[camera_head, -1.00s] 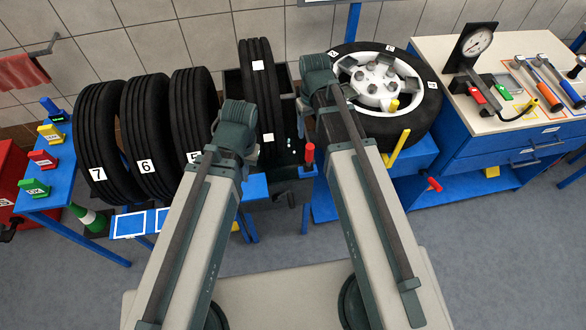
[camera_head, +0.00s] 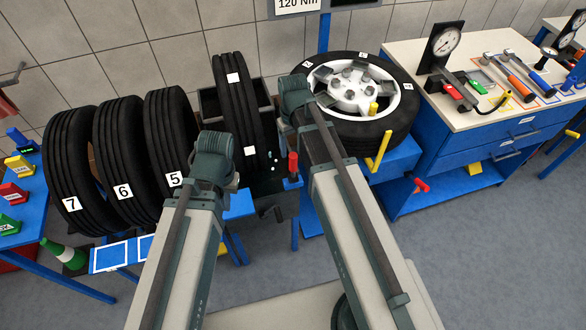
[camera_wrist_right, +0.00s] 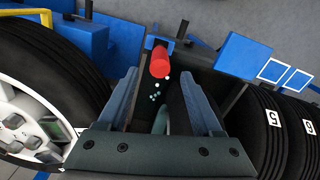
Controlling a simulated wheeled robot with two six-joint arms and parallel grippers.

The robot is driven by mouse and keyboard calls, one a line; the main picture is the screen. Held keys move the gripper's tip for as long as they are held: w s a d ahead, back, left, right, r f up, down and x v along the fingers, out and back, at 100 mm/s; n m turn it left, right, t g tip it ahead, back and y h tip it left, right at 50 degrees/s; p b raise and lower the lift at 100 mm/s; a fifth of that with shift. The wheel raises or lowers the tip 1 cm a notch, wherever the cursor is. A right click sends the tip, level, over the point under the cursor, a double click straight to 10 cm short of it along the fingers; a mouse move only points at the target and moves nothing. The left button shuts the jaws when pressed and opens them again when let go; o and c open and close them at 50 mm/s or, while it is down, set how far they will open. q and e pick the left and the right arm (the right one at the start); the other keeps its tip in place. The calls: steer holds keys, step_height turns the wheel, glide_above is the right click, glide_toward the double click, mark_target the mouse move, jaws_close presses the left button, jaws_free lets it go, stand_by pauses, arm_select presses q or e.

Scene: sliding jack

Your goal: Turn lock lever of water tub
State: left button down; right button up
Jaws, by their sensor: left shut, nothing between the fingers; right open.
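The water tub (camera_head: 210,105) is a dark open box with an upright tyre (camera_head: 232,100) standing in it. A red-handled lever (camera_head: 293,163), which I take for the lock lever, stands at its front right corner. In the right wrist view the red handle (camera_wrist_right: 160,62) shows just past and between the fingertips of my right gripper (camera_wrist_right: 158,88), which is open and empty. I cannot tell whether it touches the handle. In the head view my right gripper is hidden behind its arm. My left arm ends left of the tub's tyre, with its gripper out of sight.
Tyres marked 5, 6 and 7 (camera_head: 120,160) stand left of the tub. A wheel with a white rim (camera_head: 360,95) lies on a blue stand at right, beside a yellow bar (camera_head: 379,150). A tool bench (camera_head: 470,115) stands farther right. Open grey floor lies in front.

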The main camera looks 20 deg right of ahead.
mark_target(293, 163)
step_height(293, 163, down, 9)
steer(key=b, duration=0.7)
steer(key=shift+r, duration=0.15)
steer(key=shift+r, duration=0.1)
jaws_close()
stand_by(0.8)
